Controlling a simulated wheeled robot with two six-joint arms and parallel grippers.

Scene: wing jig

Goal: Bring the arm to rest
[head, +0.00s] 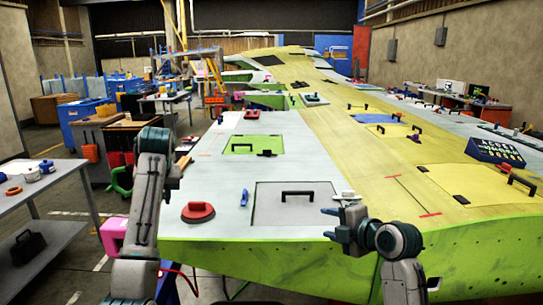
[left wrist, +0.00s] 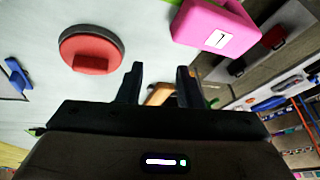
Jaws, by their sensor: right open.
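My left arm reaches up at the left of the head view, beside the wing's near left edge. Its gripper's two dark fingers (left wrist: 160,85) stand apart in the left wrist view, with nothing clearly held. A tan-orange thing (left wrist: 159,95) shows beyond the gap, partly hidden. My right gripper (head: 334,224) is at the wing's near edge, right of the grey panel (head: 268,214) with the black handle. It is open and empty.
The green and yellow wing (head: 400,165) fills the middle. On it are a red round piece (head: 198,212) and a small blue piece (head: 245,194). A pink block (left wrist: 215,28) is near the left edge. A grey side table (head: 62,180) stands at left.

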